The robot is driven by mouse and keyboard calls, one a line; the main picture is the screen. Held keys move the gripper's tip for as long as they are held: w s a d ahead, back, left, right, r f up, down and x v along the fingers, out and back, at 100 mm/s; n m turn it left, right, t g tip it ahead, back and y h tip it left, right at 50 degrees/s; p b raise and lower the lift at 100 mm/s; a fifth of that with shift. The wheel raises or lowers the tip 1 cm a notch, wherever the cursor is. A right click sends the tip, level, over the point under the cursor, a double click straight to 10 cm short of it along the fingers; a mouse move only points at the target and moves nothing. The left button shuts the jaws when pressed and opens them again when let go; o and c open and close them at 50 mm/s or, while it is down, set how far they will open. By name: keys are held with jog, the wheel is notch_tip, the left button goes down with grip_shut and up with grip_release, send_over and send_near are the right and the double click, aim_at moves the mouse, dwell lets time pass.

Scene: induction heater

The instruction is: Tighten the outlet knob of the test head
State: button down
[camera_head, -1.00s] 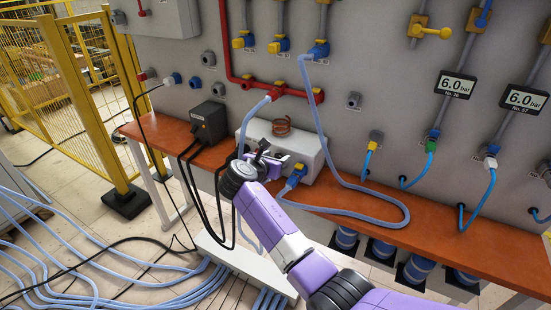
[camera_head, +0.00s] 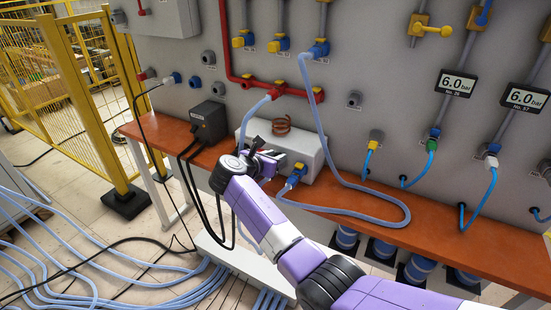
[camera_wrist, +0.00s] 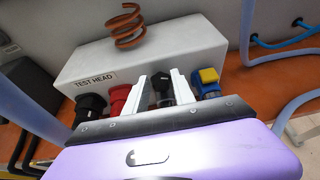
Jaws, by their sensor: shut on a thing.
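The test head is a white box (camera_wrist: 215,42) with a copper coil on top; it also shows on the orange bench in the head view (camera_head: 308,150). Its front carries a black fitting (camera_wrist: 92,105), a red fitting (camera_wrist: 119,98), a dark knob (camera_wrist: 162,84) and a blue valve with a yellow handle (camera_wrist: 208,78). My gripper (camera_wrist: 160,88) is at the front of the box, its two pale fingers on either side of the dark knob and shut on it. The gripper body hides the lower part of the fittings. In the head view my gripper (camera_head: 277,155) hides the knob.
A pale blue hose (camera_wrist: 28,100) passes close on the left of the wrist view, and another loops over the orange bench (camera_head: 440,240) on the right. A black box (camera_head: 209,123) with black cables stands left of the test head. The grey wall carries several valves.

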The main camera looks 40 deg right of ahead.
jog(key=shift+w+f+m+g+h+b, duration=0.15)
jog(key=shift+w+m+g+h+b, duration=0.05)
jog(key=shift+m+g+b, duration=0.7)
jog(key=shift+w+f+m+g+h+b, duration=0.1)
jog(key=shift+w+m+g+h+b, duration=0.1)
jog(key=shift+m+g+b, duration=0.7)
jog(key=shift+b, duration=0.5)
jog(key=g+b, duration=0.1)
jog(key=b, duration=0.2)
jog(key=m+b, duration=0.1)
jog(key=b, duration=0.2)
jog(key=shift+w+f+g, duration=0.2)
jog(key=shift+w+g, duration=0.1)
jog(key=shift+g, duration=0.1)
jog(key=b, duration=0.6)
jog(key=shift+w+a+m+g, duration=0.1)
jog(key=shift+w+m+g, duration=0.05)
jog(key=shift+m+g, duration=0.25)
jog(key=shift+a+r+m+g+b, duration=0.1)
jog(key=shift+r+m+g+b, duration=0.25)
jog(key=shift+b, duration=1.55)
jog(key=c, duration=1.1)
grip_release()
jog(key=shift+r, duration=0.1)
jog(key=shift+o, duration=0.2)
jog(key=shift+s, duration=0.2)
jog(key=shift+r, duration=0.1)
